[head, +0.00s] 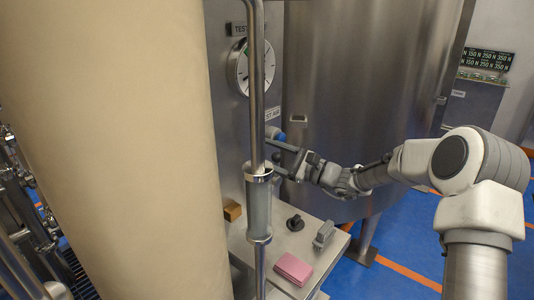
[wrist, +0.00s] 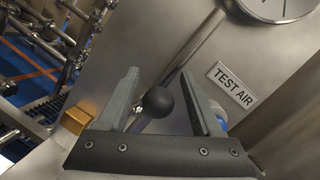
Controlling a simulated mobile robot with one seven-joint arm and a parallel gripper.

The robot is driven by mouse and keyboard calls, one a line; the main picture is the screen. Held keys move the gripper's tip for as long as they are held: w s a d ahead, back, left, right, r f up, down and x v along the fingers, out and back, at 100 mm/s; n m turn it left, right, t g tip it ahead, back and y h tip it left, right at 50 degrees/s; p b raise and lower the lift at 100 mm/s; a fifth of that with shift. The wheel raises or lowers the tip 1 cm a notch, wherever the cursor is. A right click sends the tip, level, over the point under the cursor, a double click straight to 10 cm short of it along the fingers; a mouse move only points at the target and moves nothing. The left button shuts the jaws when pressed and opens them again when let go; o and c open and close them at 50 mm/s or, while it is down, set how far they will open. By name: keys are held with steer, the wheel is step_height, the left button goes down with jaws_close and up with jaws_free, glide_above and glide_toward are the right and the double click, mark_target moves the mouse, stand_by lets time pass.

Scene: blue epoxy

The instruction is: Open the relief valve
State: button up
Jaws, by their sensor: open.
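A black ball knob (wrist: 158,102) shows in the wrist view between the two fingers of my gripper (wrist: 158,75). The fingers are open, with a gap on each side of the ball. A thin metal stem shows at the ball's lower left; what it joins is hidden. A steel panel (wrist: 250,60) with a "TEST AIR" label (wrist: 231,86) is behind. In the head view my gripper (head: 280,160) is at the panel, partly behind a vertical pipe (head: 256,90), so the ball is not clear there. No part is labelled as the relief valve.
A round gauge (head: 238,68) is on the panel above, and a blue round part (head: 276,137) is beside my gripper. A shelf (head: 300,240) below carries a pink pad (head: 293,268), a dark knob (head: 295,222), a grey block (head: 324,233) and a tan block (head: 232,211).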

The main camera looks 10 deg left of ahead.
steer(key=shift+d, duration=0.1)
steer(key=v, duration=1.7)
steer(key=shift+s+d, duration=0.1)
steer(key=s+a+r+n+g+h+p, duration=0.1)
steer(key=s+a+n+g+h, duration=0.2)
steer(key=s, duration=0.5)
steer(key=s+a+r+n+g+h+p, duration=0.1)
steer(key=s+a+r+n+g+h, duration=0.15)
steer(key=s+n+h, duration=0.35)
steer(key=s+d+r+n+t+h+p, duration=0.1)
steer(key=s+d+r+n+t+h, duration=0.1)
steer(key=s+d, duration=0.4)
steer(key=s+d+r+n+t+h+p, duration=0.1)
steer(key=s+d+r+n+t+h, duration=0.1)
steer(key=s+d+h, duration=0.5)
steer(key=s+n+t, duration=0.1)
steer(key=s+n, duration=0.1)
steer(key=s, duration=0.2)
steer(key=shift+s+d+h, duration=0.3)
